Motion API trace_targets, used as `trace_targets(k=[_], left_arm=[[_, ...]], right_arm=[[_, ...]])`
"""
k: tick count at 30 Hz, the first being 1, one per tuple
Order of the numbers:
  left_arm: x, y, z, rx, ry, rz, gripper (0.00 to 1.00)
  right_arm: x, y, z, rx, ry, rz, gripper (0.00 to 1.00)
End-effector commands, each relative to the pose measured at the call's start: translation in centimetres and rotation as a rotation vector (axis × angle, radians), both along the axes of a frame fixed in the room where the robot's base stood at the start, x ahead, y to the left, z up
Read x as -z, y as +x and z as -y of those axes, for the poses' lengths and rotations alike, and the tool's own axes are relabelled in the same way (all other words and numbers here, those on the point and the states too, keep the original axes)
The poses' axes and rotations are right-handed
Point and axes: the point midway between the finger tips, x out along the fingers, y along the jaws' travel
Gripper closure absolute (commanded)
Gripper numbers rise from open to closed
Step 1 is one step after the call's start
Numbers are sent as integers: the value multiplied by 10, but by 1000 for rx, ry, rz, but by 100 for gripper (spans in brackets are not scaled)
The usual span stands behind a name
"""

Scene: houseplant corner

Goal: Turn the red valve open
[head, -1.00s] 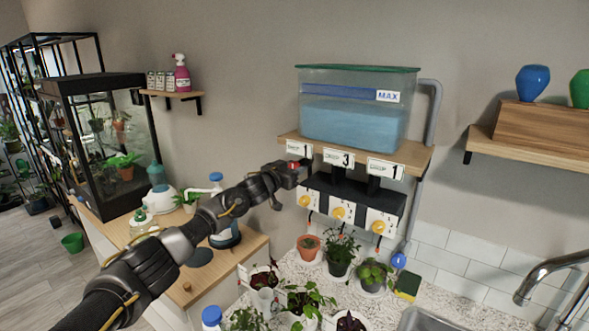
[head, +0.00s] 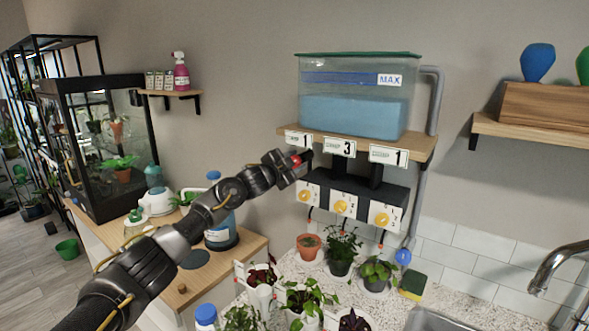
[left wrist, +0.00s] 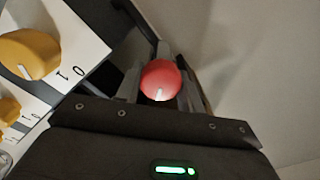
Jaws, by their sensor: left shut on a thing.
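The red valve (head: 296,160) is a small red knob below the left end of the tank shelf. In the left wrist view, the round red knob (left wrist: 161,80) with a white mark sits between my fingers. My left gripper (head: 292,161) is shut on it, with a finger on each side. The clear water tank (head: 352,120) has a green lid and a MAX label, and its water stands below the blue band. My right gripper is not in view.
A dark box with yellow dials (head: 340,206) hangs below the shelf (head: 420,146). Potted plants (head: 340,250) stand on the speckled counter beneath. A grey pipe (head: 433,110) runs down the right side. A faucet (head: 545,270) stands at the far right.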

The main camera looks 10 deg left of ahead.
Motion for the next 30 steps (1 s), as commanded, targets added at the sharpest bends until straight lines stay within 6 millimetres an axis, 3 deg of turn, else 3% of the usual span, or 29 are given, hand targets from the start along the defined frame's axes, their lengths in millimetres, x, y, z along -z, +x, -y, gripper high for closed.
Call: trace_targets(k=[18, 30], left_arm=[[5, 0, 1, 1, 499, 203, 85], [5, 0, 1, 2, 655, 266, 85]], right_arm=[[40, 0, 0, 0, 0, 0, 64], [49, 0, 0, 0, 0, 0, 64]])
